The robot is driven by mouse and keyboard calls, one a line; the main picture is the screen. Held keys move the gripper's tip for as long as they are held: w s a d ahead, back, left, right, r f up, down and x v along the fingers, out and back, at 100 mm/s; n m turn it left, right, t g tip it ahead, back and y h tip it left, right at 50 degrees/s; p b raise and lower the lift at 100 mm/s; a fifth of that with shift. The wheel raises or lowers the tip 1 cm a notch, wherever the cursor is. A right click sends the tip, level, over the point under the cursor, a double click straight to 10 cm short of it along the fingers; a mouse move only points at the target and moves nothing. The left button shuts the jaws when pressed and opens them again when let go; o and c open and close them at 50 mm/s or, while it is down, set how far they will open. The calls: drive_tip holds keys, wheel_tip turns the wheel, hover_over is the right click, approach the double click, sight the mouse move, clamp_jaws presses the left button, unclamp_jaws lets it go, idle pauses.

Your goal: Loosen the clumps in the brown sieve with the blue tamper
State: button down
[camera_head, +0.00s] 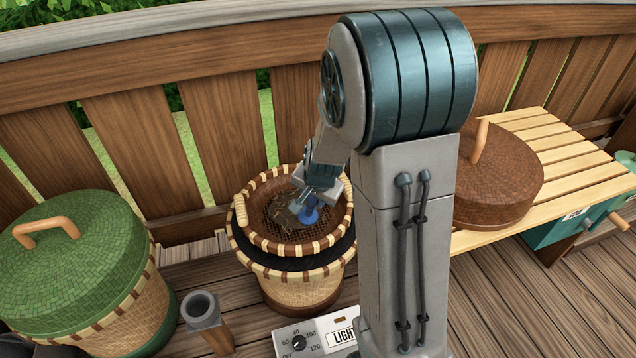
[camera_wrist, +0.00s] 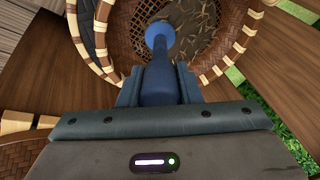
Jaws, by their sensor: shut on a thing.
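The brown sieve (camera_head: 262,240) is a round woven tray with a striped rim and mesh floor. It sits on top of a wicker basket. Brown clumped material (camera_head: 285,208) lies on its mesh, and the clumps also show in the wrist view (camera_wrist: 192,28). My gripper (camera_head: 318,190) is over the sieve and shut on the blue tamper (camera_head: 308,215). In the wrist view the tamper (camera_wrist: 160,60) points away from the jaws, with its round head over the mesh beside the clumps. Whether the head touches the mesh I cannot tell.
The wicker basket (camera_head: 300,290) stands under the sieve. A green-lidded basket (camera_head: 75,260) stands at left, and a grey-topped post (camera_head: 203,315) is in front. A heater control box (camera_head: 318,335) is at the bottom. A brown lid (camera_head: 500,180) lies on a slatted bench (camera_head: 575,170) at right. A wooden fence runs behind.

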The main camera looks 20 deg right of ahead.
drive_tip(key=shift+s+a+r+p, duration=0.1)
drive_tip(key=shift+s+a+p, duration=0.15)
drive_tip(key=shift+s+a, duration=0.25)
drive_tip(key=shift+s+a+r+p, duration=0.1)
drive_tip(key=shift+s+a+p, duration=0.15)
drive_tip(key=shift+s, duration=0.35)
wheel_tip(320, 180, up, 10)
drive_tip(key=p, duration=0.9)
drive_tip(key=shift+f, duration=0.2)
drive_tip(key=c, duration=1.6)
unclamp_jaws()
clamp_jaws()
drive_tip(key=shift+w+r, duration=0.15)
drive_tip(key=shift+w, duration=0.15)
drive_tip(key=w+d+g+p, duration=0.1)
drive_tip(key=w+d+p, duration=0.1)
drive_tip(key=w, duration=0.5)
drive_tip(key=w+d+g+p, duration=0.1)
drive_tip(key=w+p, duration=0.4)
drive_tip(key=w, duration=0.1)
drive_tip(key=shift+w+d+r, duration=0.15)
drive_tip(key=shift+w+d, duration=0.2)
